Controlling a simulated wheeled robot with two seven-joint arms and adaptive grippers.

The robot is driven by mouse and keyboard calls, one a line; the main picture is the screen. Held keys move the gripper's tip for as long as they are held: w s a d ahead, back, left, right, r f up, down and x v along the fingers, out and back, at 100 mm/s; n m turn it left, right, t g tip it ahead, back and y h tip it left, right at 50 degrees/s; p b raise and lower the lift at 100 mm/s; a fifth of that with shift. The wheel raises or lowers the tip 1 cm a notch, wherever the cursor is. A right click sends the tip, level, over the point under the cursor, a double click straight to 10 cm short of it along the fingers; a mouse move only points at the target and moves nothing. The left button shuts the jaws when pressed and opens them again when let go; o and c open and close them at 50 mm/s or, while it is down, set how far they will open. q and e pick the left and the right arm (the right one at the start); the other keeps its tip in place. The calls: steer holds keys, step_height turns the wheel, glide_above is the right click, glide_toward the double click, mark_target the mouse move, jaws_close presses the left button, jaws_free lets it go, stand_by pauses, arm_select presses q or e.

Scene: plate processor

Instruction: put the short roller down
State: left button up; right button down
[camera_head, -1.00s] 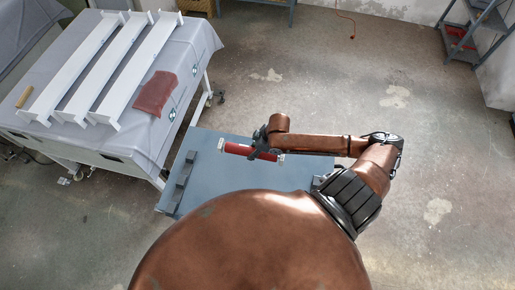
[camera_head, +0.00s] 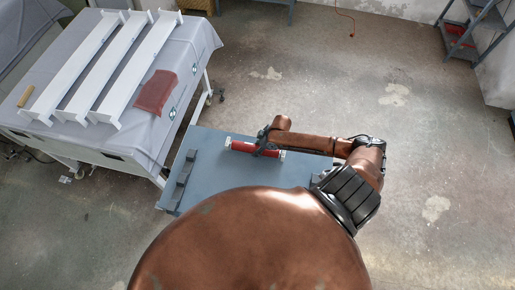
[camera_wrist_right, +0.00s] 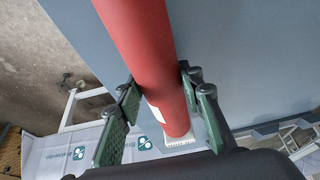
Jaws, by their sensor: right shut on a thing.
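The short roller is red with pale end pieces. It shows in the head view (camera_head: 243,147) over the blue-grey table (camera_head: 215,180), lying roughly level. My right gripper (camera_head: 266,146) is around the roller near its middle. In the right wrist view the red roller (camera_wrist_right: 145,50) runs between the two green-padded fingers of my right gripper (camera_wrist_right: 158,95), which are shut on it. I cannot tell whether the roller touches the tabletop. My left gripper is not in view.
A dark notched rack (camera_head: 178,180) stands at the left side of the blue-grey table. A cloth-covered table (camera_head: 60,135) at the left holds long white beams (camera_head: 120,75) and a red cloth (camera_head: 155,92). Bare tabletop lies around the roller.

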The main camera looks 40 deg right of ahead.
steer(key=c, duration=1.3)
jaws_free()
steer(key=shift+f, duration=0.1)
steer(key=b+v, duration=0.1)
steer(key=v, duration=1.1)
